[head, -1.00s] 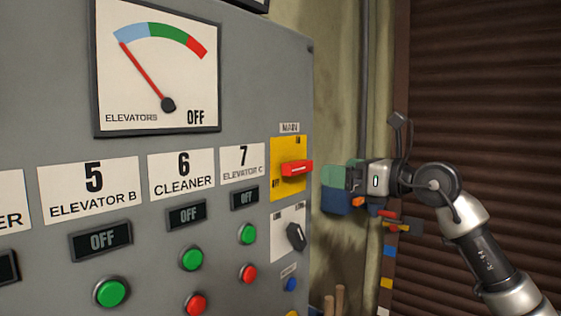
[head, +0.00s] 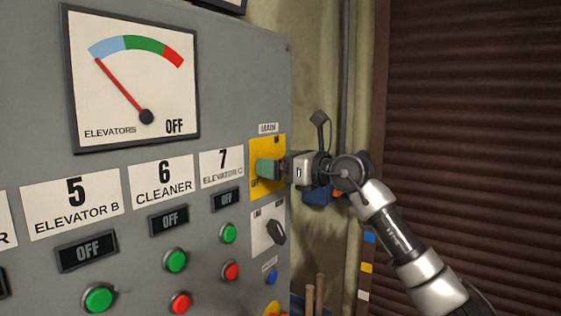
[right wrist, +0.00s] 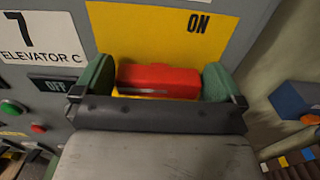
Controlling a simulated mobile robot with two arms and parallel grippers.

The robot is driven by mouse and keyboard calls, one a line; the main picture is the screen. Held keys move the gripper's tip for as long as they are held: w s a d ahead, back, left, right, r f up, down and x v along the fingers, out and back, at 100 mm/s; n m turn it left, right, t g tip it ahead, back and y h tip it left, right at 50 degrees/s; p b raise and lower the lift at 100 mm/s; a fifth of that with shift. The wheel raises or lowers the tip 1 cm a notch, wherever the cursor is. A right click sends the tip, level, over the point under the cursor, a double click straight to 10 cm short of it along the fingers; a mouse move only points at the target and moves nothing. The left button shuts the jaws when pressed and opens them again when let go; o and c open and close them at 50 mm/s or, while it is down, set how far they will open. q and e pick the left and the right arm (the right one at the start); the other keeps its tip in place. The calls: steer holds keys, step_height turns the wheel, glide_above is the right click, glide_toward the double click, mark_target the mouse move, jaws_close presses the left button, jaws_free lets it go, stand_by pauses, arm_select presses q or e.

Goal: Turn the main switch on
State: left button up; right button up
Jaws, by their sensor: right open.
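The main switch is a red handle (right wrist: 158,80) on a yellow plate (head: 270,150) marked MAIN at the right side of the grey panel. In the right wrist view the handle lies across the picture, below the word ON. My right gripper (head: 264,168) is at the plate and hides the handle in the head view. In the right wrist view my right gripper (right wrist: 160,82) is open, with one green finger at each end of the red handle. Small gaps seem to show beside the handle; contact is hard to tell. My left gripper is not in view.
Below the plate is a black rotary knob (head: 275,232) and a blue button (head: 271,276). Green and red buttons (head: 229,233) lie to the left. The gauge (head: 133,80) points low, beside OFF. A blue box (right wrist: 296,99) is on the wall right of the panel.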

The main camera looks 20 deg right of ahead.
steer(key=shift+c, duration=0.2)
steer(key=c, duration=0.6)
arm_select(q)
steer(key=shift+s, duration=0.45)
